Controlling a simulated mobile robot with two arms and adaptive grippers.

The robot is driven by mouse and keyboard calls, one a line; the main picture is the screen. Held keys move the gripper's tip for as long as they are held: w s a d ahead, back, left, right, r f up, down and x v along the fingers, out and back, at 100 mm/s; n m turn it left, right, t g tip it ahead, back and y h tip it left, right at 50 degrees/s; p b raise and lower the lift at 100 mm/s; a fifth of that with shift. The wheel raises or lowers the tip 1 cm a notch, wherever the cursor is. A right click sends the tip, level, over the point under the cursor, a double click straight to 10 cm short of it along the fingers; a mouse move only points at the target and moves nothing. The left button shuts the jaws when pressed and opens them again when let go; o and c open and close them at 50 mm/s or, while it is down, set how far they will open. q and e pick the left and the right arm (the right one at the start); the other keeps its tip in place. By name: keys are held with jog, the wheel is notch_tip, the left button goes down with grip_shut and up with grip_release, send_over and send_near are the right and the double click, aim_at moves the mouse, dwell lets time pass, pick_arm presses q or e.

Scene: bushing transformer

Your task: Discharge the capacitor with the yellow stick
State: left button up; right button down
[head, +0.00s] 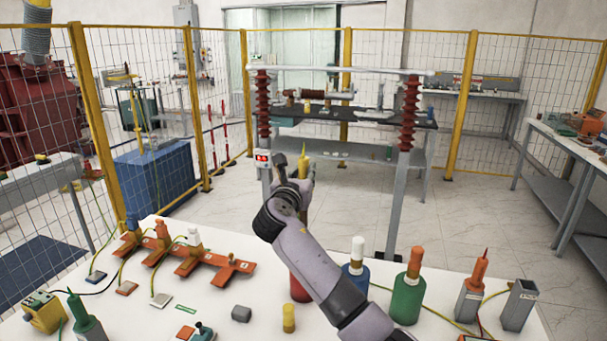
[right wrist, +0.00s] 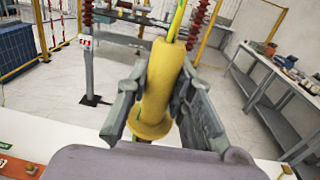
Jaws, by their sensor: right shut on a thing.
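My right gripper (head: 300,180) is raised above the far edge of the white table in the head view. It is shut on the yellow stick (right wrist: 156,90), whose thick yellow handle sits between the two fingers in the right wrist view. The stick points up and away, and a green-yellow wire shows near its top. In the head view the stick's yellow tip (head: 304,161) shows above the fingers, apart from the test stand behind. I cannot tell for sure which thing is the capacitor. My left gripper is not in view.
A stand with dark red ribbed insulators (head: 410,110) and a control box with red lights (head: 263,158) is beyond the table. The white table (head: 240,290) holds orange brackets, a green bottle-shaped part (head: 408,300) and a grey holder (head: 519,306). Yellow-framed fencing surrounds the area.

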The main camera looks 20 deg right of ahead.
jog(key=shift+f, duration=1)
jog(key=shift+f+b, duration=0.35)
jog(key=shift+f, duration=0.3)
dwell(4.0)
dwell(1.5)
